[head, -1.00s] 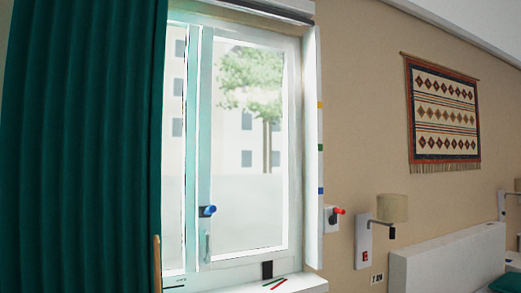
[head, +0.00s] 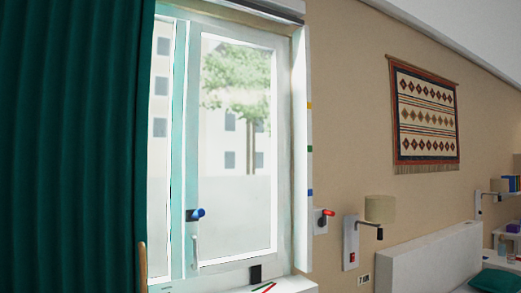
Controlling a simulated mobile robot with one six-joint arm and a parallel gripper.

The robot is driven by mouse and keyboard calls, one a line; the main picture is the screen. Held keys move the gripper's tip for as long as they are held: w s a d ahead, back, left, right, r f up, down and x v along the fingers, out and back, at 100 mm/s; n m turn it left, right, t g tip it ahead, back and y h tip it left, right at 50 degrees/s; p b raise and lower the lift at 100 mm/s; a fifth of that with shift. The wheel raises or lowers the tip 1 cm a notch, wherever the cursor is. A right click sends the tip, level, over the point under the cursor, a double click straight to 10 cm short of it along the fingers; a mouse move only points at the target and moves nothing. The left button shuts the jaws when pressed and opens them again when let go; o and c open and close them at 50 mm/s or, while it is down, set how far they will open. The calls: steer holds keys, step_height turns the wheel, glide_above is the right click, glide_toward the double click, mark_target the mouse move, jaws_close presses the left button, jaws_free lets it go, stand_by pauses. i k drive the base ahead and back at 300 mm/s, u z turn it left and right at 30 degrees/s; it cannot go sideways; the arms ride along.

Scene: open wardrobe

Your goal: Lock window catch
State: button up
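The window (head: 237,180) has a white frame and stands beyond the dark green curtain (head: 70,150). A blue-tipped catch (head: 196,214) on a dark base sits on the upright between the two panes. Below it is a pale upright handle (head: 194,250). A red-tipped knob (head: 327,212) on a white plate is on the wall right of the window. I cannot tell from here whether the catch is locked. My gripper is not in view.
The curtain covers the left side. The sill (head: 285,285) holds a small black object (head: 256,274) and red and green sticks. A wall lamp (head: 380,210), a woven hanging (head: 425,115) and a white headboard (head: 440,262) are to the right.

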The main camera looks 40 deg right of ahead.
mark_target(198, 214)
steer(key=z, duration=0.6)
steer(key=k, duration=0.95)
steer(key=u, duration=0.05)
steer(key=i, duration=0.85)
